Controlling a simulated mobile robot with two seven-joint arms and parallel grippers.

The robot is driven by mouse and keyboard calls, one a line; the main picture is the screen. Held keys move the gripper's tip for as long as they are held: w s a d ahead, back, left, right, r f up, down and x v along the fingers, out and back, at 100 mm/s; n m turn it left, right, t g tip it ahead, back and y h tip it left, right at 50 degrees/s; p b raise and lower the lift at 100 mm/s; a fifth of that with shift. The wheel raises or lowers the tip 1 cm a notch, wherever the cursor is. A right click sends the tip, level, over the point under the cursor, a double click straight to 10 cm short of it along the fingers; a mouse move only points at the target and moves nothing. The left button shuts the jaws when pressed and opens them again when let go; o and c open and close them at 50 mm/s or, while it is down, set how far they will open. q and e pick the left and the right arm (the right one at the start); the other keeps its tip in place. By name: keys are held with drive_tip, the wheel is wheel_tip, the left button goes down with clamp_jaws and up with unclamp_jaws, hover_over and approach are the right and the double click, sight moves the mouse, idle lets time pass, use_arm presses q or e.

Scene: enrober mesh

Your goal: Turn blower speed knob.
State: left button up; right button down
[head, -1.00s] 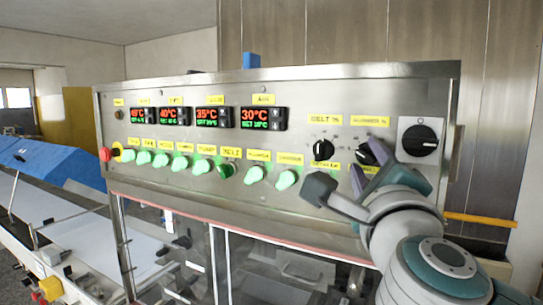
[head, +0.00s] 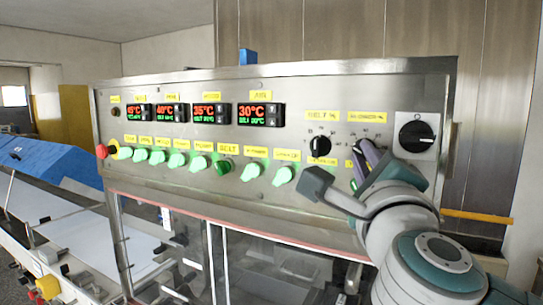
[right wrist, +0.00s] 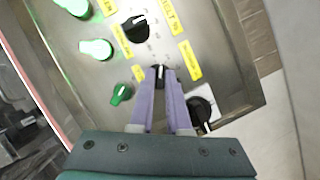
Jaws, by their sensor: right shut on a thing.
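The blower speed knob (right wrist: 159,73) is a small dark knob on the steel control panel (head: 300,95), by a yellow label (head: 367,117). In the right wrist view it sits between the tips of my right gripper's two purple fingers. My right gripper (head: 363,157) is shut on this knob and mostly hides it in the head view. The tips also show in the right wrist view (right wrist: 160,82). The knob's pointer direction cannot be made out. My left gripper is not in view.
The black belt knob (head: 320,146) is just left of my right gripper. A large black rotary switch (head: 417,135) on a white plate is close on its right. Temperature displays (head: 261,116) are further left.

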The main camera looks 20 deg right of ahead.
drive_tip(key=shift+w+a+f+m+g+h+b, duration=0.1)
drive_tip(key=shift+m+h+b, duration=0.65)
drive_tip(key=shift+m+b, duration=1.05)
drive_tip(key=shift+d+m+g+h+b, duration=0.1)
drive_tip(key=shift+m+h+b, duration=0.7)
drive_tip(key=shift+m+b, duration=1.05)
drive_tip(key=shift+w+a+f+m+g+h+b, duration=0.1)
drive_tip(key=shift+m+h+b, duration=0.85)
drive_tip(key=shift+b, duration=1.45)
drive_tip(key=shift+m, duration=0.3)
drive_tip(key=shift+r, duration=0.1)
drive_tip(key=c, duration=0.9)
unclamp_jaws()
drive_tip(key=shift+s, duration=0.1)
drive_tip(key=b+v, duration=0.5)
drive_tip(key=v, duration=0.5)
drive_tip(key=shift+r, duration=0.1)
